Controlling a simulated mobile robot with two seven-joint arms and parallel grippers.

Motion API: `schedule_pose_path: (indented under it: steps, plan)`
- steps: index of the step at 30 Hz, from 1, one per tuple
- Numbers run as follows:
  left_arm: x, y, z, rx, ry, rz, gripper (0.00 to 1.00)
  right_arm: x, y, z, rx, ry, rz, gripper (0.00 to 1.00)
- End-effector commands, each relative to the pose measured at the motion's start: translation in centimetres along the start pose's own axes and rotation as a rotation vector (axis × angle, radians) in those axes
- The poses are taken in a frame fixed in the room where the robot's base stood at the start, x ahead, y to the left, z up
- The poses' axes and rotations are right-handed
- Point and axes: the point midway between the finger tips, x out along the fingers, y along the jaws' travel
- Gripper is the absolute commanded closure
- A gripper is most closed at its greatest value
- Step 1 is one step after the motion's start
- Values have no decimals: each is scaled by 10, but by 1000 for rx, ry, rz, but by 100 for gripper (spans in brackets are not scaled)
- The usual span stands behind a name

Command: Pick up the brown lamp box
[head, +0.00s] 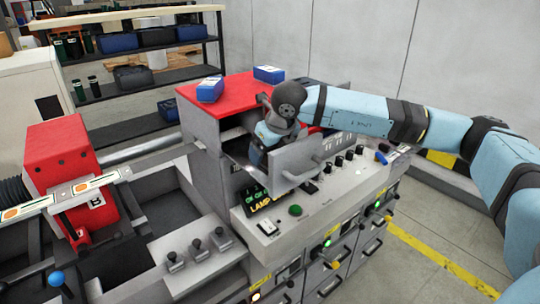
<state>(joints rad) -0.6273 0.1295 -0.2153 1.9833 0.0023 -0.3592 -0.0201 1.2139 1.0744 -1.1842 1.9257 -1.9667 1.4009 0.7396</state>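I cannot make out a brown lamp box in the head view. My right arm comes in from the right, and its wrist bends down into an open grey compartment (296,160) under a red top. My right gripper (262,148) is down inside this compartment, behind its front panel. Its fingertips are hidden, so I cannot see whether it is open or holds anything. My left gripper is not in view.
Two blue boxes (210,90) (268,75) lie on the red top (240,97). Below the compartment is a control panel (320,195) with knobs, a green button and a lit display (262,198). A red machine block (62,150) stands left. Shelves (140,85) stand behind.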

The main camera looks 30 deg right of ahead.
Motion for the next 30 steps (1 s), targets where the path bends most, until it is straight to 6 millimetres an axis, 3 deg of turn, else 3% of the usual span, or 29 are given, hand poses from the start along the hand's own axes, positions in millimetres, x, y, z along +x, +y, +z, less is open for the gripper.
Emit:
schedule_pose_path:
  steps: [17, 25, 30]
  plan:
    - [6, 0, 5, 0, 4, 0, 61, 4, 0, -2, 0, 0, 0, 17]
    - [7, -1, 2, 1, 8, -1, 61, 3, 0, -1, 0, 0, 0, 79]
    - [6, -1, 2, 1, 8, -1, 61, 2, 0, -1, 0, -1, 0, 80]
